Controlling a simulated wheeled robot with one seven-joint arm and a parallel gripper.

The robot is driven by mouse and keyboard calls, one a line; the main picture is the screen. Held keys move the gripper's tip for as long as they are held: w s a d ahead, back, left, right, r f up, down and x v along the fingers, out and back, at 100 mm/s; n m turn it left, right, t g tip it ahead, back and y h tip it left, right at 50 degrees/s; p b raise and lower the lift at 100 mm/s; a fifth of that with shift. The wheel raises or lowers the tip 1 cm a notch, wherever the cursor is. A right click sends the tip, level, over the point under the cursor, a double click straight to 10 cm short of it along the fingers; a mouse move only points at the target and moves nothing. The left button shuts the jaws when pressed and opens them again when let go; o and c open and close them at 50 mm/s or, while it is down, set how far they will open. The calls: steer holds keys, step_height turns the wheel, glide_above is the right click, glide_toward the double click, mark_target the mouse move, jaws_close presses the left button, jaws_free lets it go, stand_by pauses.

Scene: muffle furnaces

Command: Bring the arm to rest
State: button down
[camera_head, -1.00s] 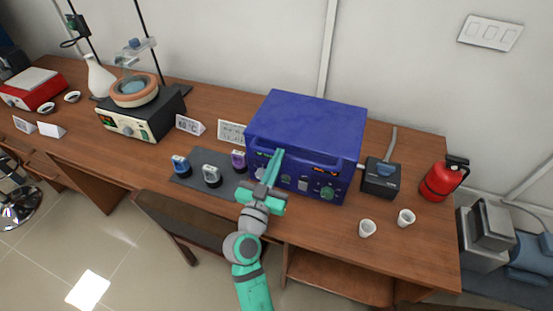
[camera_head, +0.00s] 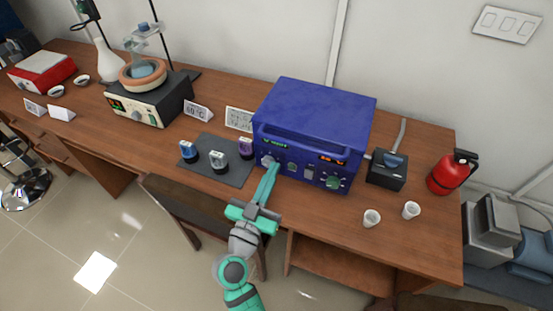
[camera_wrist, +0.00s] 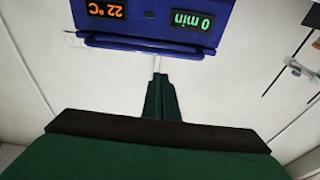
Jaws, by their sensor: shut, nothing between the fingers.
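My gripper (camera_head: 271,177) is shut and empty. In the head view its teal fingers point toward the lower front of the blue muffle furnace (camera_head: 315,112), near the front knobs. I cannot tell whether the fingertips touch the furnace. In the wrist view my shut gripper (camera_wrist: 160,78) shows as dark green fingers, with the blue furnace front (camera_wrist: 150,22) beyond them. The furnace displays appear upside down there and read 22 °C and 0 min. The furnace handle bar (camera_wrist: 145,47) lies across the view.
A dark mat (camera_head: 232,172) with several small coloured-top items lies left of the furnace.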

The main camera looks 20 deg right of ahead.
steer(key=shift+s+a+f, duration=0.15)
steer(key=shift+f, duration=0.1)
steer(key=s+a+f+n+y, duration=0.35)
steer(key=s+f+y, duration=0.2)
steer(key=f, duration=0.25)
steer(key=s+a+f+n+y, duration=0.3)
steer(key=s+f+n+y, duration=0.2)
steer(key=s+f, duration=0.25)
steer(key=s+a+r+y, duration=0.1)
steer(key=s+a, duration=0.1)
steer(key=s, duration=0.7)
steer(key=s+a+r+y, duration=0.1)
steer(key=s+a, duration=0.2)
steer(key=s, duration=0.6)
steer(key=shift+a+m, duration=0.15)
steer(key=shift+m, duration=0.2)
steer(key=shift+s, duration=0.1)
